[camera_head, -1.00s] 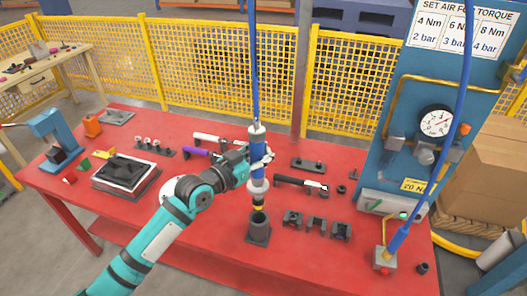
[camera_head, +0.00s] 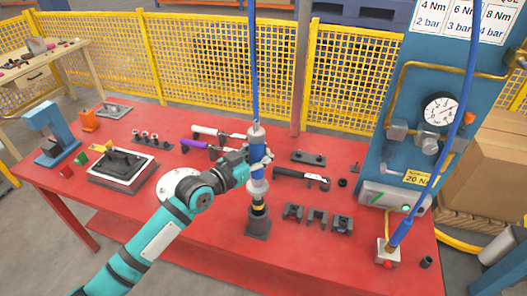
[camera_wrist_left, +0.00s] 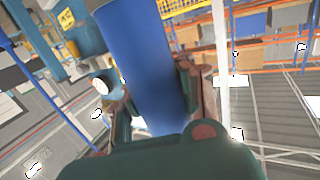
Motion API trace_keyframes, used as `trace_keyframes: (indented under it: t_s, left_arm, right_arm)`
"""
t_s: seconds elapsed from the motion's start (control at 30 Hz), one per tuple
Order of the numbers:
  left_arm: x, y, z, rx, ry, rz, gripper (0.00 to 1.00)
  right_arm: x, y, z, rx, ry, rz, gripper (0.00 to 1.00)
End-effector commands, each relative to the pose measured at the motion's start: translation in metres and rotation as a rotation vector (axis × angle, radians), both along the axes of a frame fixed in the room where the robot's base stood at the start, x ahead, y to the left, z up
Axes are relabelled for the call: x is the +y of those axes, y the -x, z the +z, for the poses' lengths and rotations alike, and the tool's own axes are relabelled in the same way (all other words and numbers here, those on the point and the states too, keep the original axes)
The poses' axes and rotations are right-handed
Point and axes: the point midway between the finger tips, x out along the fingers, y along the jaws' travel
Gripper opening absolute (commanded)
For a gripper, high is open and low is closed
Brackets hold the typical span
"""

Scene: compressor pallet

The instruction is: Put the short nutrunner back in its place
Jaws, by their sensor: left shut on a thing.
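The short nutrunner (camera_head: 257,144) is a blue and white upright tool with a blue hose rising from its top. My left gripper (camera_head: 262,160) is shut around its body from the left side. The tool's lower end sits at the mouth of a dark grey holder (camera_head: 258,224) on the red table; how deep it is inside is hard to tell. In the left wrist view the blue body (camera_wrist_left: 150,65) stands between the fingers of my left gripper (camera_wrist_left: 155,100). My right gripper is in neither view.
Small dark fixtures (camera_head: 317,219) stand right of the holder on the red table (camera_head: 190,262). Wrenches (camera_head: 302,176) lie behind. A blue panel with a gauge (camera_head: 441,108) and another hose-fed tool (camera_head: 400,232) are at the right. A black-topped block (camera_head: 123,165) is at left.

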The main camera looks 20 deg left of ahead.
Motion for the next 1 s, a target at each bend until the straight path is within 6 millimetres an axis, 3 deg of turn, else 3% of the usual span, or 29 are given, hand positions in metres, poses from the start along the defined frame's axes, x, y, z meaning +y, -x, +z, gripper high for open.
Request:
trace_keyframes:
  t_s: [1.0]
  left_arm:
    - [0.000,0.000,-0.009,-0.005,0.001,0.000,0.00]
  right_arm:
    - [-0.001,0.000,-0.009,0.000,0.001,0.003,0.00]
